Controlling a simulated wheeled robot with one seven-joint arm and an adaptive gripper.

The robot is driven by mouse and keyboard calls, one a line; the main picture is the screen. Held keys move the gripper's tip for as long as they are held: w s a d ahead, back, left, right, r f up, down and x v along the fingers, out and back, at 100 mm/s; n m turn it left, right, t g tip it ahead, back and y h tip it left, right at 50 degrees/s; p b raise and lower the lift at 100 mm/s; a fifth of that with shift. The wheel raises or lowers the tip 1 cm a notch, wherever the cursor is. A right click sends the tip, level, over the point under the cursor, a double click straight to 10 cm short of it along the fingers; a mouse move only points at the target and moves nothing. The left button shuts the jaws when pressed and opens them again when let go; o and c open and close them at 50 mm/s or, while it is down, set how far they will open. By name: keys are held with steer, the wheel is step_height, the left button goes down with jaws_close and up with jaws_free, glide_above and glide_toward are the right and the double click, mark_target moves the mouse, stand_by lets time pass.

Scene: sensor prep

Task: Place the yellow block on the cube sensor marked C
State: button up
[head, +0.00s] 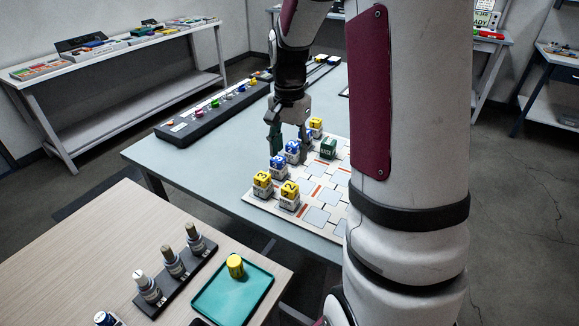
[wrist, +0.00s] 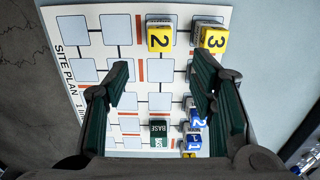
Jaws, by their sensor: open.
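Yellow blocks top several grey cubes on the site-plan board. One marked 3 (head: 262,179) stands at the near left corner, and one marked 2 (head: 290,188) beside it. They also show in the wrist view as the 3 block (wrist: 213,39) and the 2 block (wrist: 159,37). Another yellow block (head: 316,123) stands at the far side. I cannot read a C on any cube. My gripper (head: 288,148) is open, pointing down over the board. In the wrist view its fingers (wrist: 161,78) are spread with nothing held between them, below the 2 block in the picture.
Blue-topped cubes (head: 277,163) stand in a row near my gripper. A green BASE block (head: 328,147) is on the board (wrist: 88,20). A button panel (head: 205,110) lies behind. Several board squares are free.

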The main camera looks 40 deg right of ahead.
steer(key=s+a+r+n+t, duration=0.2)
steer(key=s+a+r+n, duration=0.9)
steer(key=s+a, duration=0.45)
steer(key=s+a+n+t, duration=0.1)
steer(key=s+a+n, duration=0.1)
steer(key=s+a, duration=0.2)
steer(key=s, duration=0.3)
steer(key=shift+n, duration=0.4)
steer(key=shift+r, duration=0.15)
